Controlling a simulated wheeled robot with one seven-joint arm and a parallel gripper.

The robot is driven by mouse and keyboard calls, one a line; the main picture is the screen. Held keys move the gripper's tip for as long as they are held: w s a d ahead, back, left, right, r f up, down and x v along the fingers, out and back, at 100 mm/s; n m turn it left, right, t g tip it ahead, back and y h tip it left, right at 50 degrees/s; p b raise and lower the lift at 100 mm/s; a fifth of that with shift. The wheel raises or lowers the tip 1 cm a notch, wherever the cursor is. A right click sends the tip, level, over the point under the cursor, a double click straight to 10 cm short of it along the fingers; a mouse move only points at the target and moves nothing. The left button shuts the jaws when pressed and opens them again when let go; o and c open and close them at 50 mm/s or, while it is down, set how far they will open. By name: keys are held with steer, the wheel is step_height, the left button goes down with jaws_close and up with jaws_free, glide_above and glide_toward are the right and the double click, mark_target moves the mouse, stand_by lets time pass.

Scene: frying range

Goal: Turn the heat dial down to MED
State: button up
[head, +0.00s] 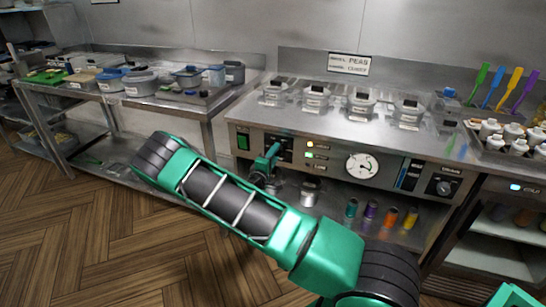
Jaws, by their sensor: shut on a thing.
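My green gripper (273,153) reaches the left part of the range's front control panel (333,147). It is shut at a small dark plate (286,142), where the heat dial appears to be. The dial is hidden by the gripper, and its pointer cannot be read. Just right of it is a column of small indicator lights (310,145) beside labels too small to read surely. The upper light glows orange and one below looks lit too. A round white gauge (361,166) sits farther right.
A green switch (242,141) is left of the gripper, and another black knob (443,187) is at the panel's right. Several lidded containers (361,103) stand on the counter above. Colored bottles (390,217) stand on the shelf below. My arm crosses the foreground.

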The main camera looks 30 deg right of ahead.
steer(key=shift+w+a+f, duration=0.1)
steer(key=shift+a+f, duration=0.05)
steer(key=shift+a, duration=0.05)
steer(key=o, duration=0.9)
steer(key=shift+o, duration=0.7)
steer(key=v, duration=1)
steer(key=shift+s+a, duration=0.25)
